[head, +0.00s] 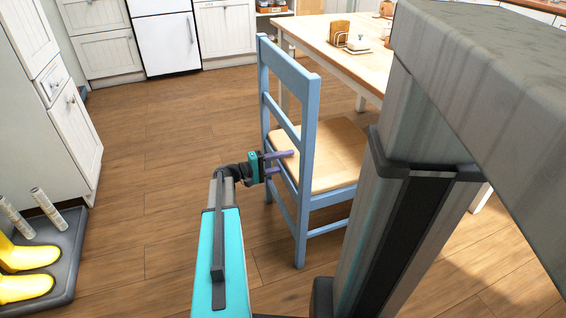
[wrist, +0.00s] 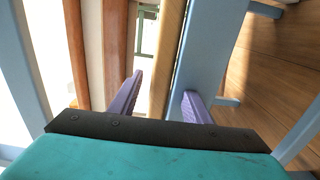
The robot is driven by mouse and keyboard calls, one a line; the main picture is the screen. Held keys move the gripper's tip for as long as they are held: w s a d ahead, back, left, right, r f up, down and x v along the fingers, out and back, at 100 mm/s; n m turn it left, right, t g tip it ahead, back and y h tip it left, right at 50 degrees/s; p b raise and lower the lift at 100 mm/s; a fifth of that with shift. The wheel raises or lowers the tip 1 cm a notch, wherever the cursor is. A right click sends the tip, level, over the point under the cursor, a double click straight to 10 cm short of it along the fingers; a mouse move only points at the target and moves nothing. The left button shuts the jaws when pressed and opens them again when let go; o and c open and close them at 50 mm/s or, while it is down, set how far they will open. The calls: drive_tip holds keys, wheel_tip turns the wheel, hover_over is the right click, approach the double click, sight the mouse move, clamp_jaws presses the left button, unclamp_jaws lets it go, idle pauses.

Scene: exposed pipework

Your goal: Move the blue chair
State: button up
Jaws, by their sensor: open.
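The blue chair (head: 309,130) stands upright on the floor near the middle of the head view, with a light wooden seat (head: 336,150) and a blue slatted back. My gripper (head: 280,162) is at the chair's left side, at about seat height, with its two purple fingers reaching in behind the back post. In the wrist view, my gripper (wrist: 162,84) is open. The edge of the wooden seat (wrist: 168,55) and a blue rail (wrist: 205,50) of the chair show between and beyond the fingers. I cannot tell whether the fingers touch the chair.
A wooden table (head: 345,58) stands behind the chair, with small items on it. White cabinets (head: 75,130) are at the left. A dark tray (head: 62,265) with yellow boots (head: 25,258) lies at the lower left. Open wooden floor (head: 165,130) lies left of the chair.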

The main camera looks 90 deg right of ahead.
clamp_jaws()
idle(1.4)
